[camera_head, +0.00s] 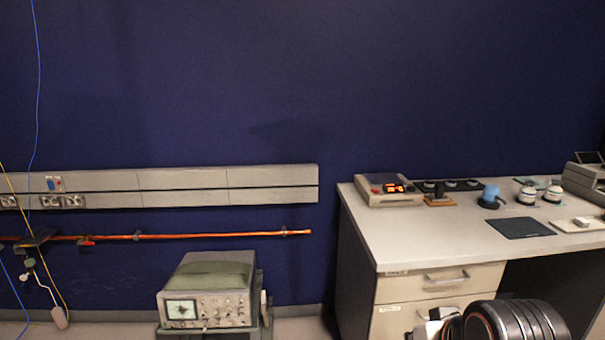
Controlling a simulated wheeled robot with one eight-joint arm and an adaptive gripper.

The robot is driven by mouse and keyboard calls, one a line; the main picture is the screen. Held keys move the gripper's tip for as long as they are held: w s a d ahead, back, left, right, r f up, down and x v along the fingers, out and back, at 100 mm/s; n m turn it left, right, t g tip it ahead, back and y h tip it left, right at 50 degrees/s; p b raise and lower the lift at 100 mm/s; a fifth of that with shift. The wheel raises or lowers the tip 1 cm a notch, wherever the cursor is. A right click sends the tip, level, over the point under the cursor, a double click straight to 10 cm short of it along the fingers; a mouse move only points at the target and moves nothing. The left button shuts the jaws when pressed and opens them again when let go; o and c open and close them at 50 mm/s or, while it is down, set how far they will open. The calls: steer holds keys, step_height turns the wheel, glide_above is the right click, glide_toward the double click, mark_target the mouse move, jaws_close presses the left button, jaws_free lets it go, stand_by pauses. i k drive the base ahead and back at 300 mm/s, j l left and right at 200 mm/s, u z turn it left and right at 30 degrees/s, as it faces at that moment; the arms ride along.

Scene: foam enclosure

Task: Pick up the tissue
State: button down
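I cannot make out a tissue for certain in the head view. A small white item (584,222) lies on a pale pad at the right of the desk (395,232), too small to identify. A light-blue rounded item (490,192) sits on a dark base on the same desk. Part of my own arm, black and ribbed, shows at the bottom right in front of the desk. My gripper's fingers are not visible.
A beige device with a lit orange display (392,188) stands at the desk's back left. A dark mat (520,228) lies near its front edge. Two round pale items (527,194) (553,192) stand behind. An oscilloscope (208,292) is low, left of the desk.

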mark_target(580, 222)
steer(key=z, duration=1.45)
